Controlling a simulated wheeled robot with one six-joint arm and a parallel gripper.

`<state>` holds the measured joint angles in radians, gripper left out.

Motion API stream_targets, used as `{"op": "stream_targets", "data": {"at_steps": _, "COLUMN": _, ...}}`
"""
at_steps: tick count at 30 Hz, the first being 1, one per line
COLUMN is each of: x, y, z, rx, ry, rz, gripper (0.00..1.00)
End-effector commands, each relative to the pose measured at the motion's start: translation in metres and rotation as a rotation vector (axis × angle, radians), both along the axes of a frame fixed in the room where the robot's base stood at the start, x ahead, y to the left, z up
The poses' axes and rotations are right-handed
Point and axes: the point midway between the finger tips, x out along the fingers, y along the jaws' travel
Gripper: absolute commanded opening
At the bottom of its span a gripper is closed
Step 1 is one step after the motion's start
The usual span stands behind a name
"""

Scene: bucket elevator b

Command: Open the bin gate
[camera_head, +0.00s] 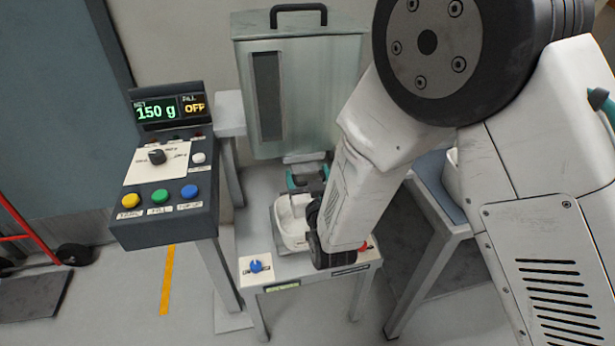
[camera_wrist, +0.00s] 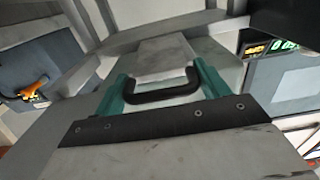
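The bin is a pale metal hopper (camera_head: 345,75) with a dark vertical slot and a black handle on its lid, at the top middle of the head view. Under it is the gate area, partly hidden by my arm. In the wrist view a black U-shaped handle (camera_wrist: 160,94) stands out from a grey metal plate (camera_wrist: 165,50), which looks like the gate. My gripper (camera_head: 308,177) has teal fingers and is just below the bin. In the wrist view the gripper (camera_wrist: 163,75) is open, one finger on each side of the handle. I cannot tell whether either finger touches it.
A control console (camera_head: 165,190) with a display (camera_head: 168,108) reading 150 g and OFF stands left of the bin. Below the gripper is a low stand (camera_head: 300,268) with a blue knob (camera_head: 256,265). A blue-topped table (camera_head: 440,190) is to the right.

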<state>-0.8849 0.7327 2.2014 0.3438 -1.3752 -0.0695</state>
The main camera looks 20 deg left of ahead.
Motion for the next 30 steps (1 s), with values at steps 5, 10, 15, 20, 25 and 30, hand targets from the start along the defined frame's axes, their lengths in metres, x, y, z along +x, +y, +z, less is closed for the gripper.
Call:
{"op": "stream_targets", "data": {"at_steps": 5, "x": -0.004, "y": 0.0, "z": 0.0, "rx": -0.001, "ry": 0.001, "rz": 0.005, "gripper": 0.33}}
{"op": "stream_targets", "data": {"at_steps": 10, "x": -0.029, "y": -0.013, "z": -0.001, "rx": 0.0, "ry": 0.002, "rz": 0.007, "gripper": 0.33}}
{"op": "stream_targets", "data": {"at_steps": 15, "x": -0.044, "y": -0.022, "z": 0.0, "rx": -0.001, "ry": 0.001, "rz": 0.009, "gripper": 0.33}}
{"op": "stream_targets", "data": {"at_steps": 20, "x": -0.044, "y": -0.021, "z": 0.0, "rx": -0.001, "ry": 0.001, "rz": 0.01, "gripper": 0.33}}
{"op": "stream_targets", "data": {"at_steps": 25, "x": -0.044, "y": -0.021, "z": 0.0, "rx": 0.0, "ry": 0.0, "rz": 0.011, "gripper": 0.82}}
{"op": "stream_targets", "data": {"at_steps": 30, "x": -0.042, "y": -0.023, "z": 0.0, "rx": 0.0, "ry": 0.0, "rz": 0.006, "gripper": 0.82}}
